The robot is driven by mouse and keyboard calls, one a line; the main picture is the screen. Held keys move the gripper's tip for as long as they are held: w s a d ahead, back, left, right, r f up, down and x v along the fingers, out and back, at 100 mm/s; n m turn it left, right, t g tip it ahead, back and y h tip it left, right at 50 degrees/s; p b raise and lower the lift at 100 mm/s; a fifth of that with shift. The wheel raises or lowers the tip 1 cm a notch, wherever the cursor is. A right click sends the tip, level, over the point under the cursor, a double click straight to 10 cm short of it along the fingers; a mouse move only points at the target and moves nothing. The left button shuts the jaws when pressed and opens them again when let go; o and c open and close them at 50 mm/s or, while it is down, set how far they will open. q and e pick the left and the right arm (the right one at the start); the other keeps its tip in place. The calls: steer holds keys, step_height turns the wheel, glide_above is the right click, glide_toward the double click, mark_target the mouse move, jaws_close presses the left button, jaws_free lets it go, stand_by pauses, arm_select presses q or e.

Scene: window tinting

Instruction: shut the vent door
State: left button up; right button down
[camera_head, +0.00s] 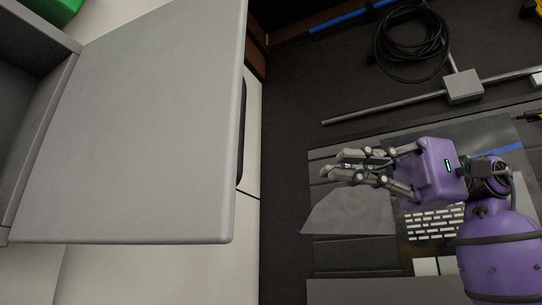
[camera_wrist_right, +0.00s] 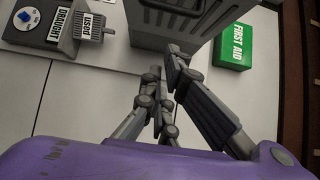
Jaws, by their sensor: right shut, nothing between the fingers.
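The vent door (camera_head: 145,125) is a large flat light-grey panel filling the left half of the head view. It stands open, swung out from a grey housing (camera_head: 40,150) along its left edge. My right gripper (camera_head: 338,166) is to the right of the door, apart from it, with its fingers pointing left toward it. It is shut and empty. In the right wrist view the gripper (camera_wrist_right: 163,72) points at a grey box-like unit (camera_wrist_right: 170,22); I cannot tell which part of it is the door. My left gripper is not in view.
A green first aid box (camera_wrist_right: 233,46) stands right of the grey unit on a pale surface (camera_wrist_right: 75,100). Labelled items (camera_wrist_right: 65,25) are at left. A coiled black cable (camera_head: 412,42) and a metal rod (camera_head: 385,111) lie on the dark surface beyond my right arm.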

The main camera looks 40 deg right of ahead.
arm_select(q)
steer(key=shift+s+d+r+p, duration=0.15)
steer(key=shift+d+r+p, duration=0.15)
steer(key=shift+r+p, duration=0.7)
arm_select(e)
steer(key=s+a+x, duration=0.1)
steer(key=s+x, duration=0.1)
steer(key=x, duration=0.9)
steer(key=shift+s+a, duration=0.15)
steer(key=shift+a, duration=0.2)
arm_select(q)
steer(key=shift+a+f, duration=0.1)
arm_select(e)
steer(key=shift+s, duration=0.1)
